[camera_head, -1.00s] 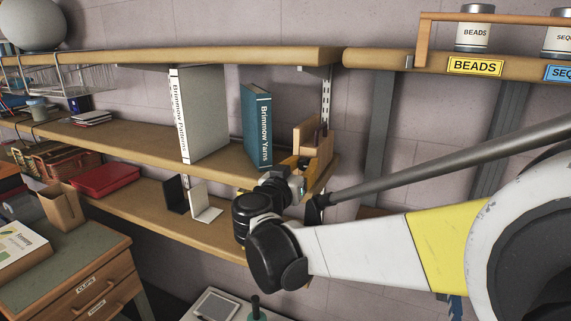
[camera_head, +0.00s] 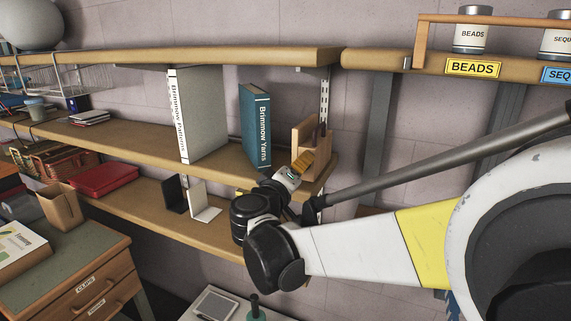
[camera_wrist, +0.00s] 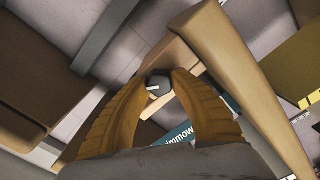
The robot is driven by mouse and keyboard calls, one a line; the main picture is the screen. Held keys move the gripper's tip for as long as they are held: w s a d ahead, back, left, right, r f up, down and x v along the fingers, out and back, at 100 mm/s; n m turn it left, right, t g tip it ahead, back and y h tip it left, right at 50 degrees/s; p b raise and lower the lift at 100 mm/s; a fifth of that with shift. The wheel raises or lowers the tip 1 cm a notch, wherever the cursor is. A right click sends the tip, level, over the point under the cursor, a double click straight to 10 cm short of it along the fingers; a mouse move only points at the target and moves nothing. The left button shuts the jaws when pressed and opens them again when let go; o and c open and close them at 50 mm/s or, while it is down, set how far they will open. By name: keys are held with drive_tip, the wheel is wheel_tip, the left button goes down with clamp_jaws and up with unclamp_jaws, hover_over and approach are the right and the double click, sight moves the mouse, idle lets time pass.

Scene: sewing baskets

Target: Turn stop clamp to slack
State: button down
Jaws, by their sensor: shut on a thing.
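The wooden stop (camera_head: 318,153) stands at the right end of the middle shelf, right of the teal book. In the wrist view, the clamp's dark round knob (camera_wrist: 158,86) with a white mark sits between my yellow fingers. My gripper (camera_wrist: 157,80) is shut on this knob. In the head view, my gripper (camera_head: 304,160) reaches the front of the stop and hides the knob. I cannot read a slack marking in either view.
The teal Brimnow Yarns book (camera_head: 255,126) and the white Brimnow Patterns book (camera_head: 203,115) stand upright left of the stop. The upper shelf (camera_head: 240,58) runs above. A small white bookend (camera_head: 205,207) stands on the lower shelf.

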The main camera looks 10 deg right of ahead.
drive_tip(key=n, duration=0.6)
drive_tip(key=shift+n, duration=0.3)
drive_tip(key=n, duration=0.6)
drive_tip(key=shift+f, duration=0.15)
drive_tip(key=n, duration=0.6)
drive_tip(key=shift+n, duration=0.4)
drive_tip(key=n, duration=0.5)
drive_tip(key=shift+d, duration=0.1)
drive_tip(key=shift+n, duration=0.4)
drive_tip(key=c, duration=1.1)
unclamp_jaws()
drive_tip(key=shift+f, duration=0.1)
drive_tip(key=shift+o, duration=0.2)
drive_tip(key=shift+s, duration=0.15)
